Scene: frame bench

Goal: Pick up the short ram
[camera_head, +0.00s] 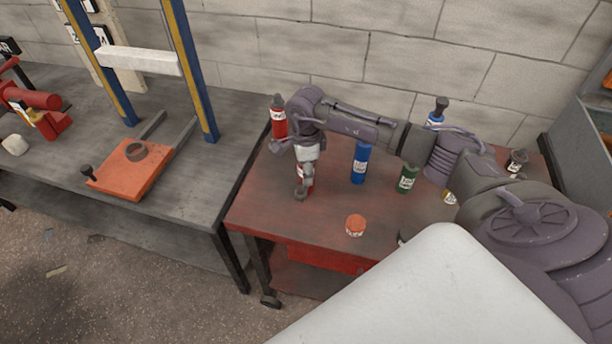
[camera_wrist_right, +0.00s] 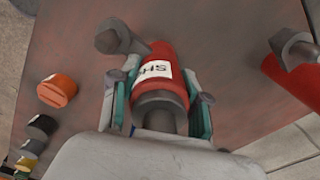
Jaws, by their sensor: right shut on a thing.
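The short ram (camera_wrist_right: 158,66) is a red cylinder with a partly hidden white label and a grey collar. In the right wrist view it sits between the two fingers of my right gripper (camera_wrist_right: 160,92), which is shut on it. In the head view my right gripper (camera_head: 304,172) points down over the left part of the red bench top and hides most of the ram. I cannot tell whether the ram touches the bench. My left gripper is not in view.
Another red ram (camera_head: 279,122) stands close behind, left of the gripper. A blue bottle (camera_head: 360,165), a green bottle (camera_head: 406,180) and an orange puck (camera_head: 355,226) stand right on the red bench (camera_head: 262,208). A grey bench (camera_head: 205,165) with a press is left.

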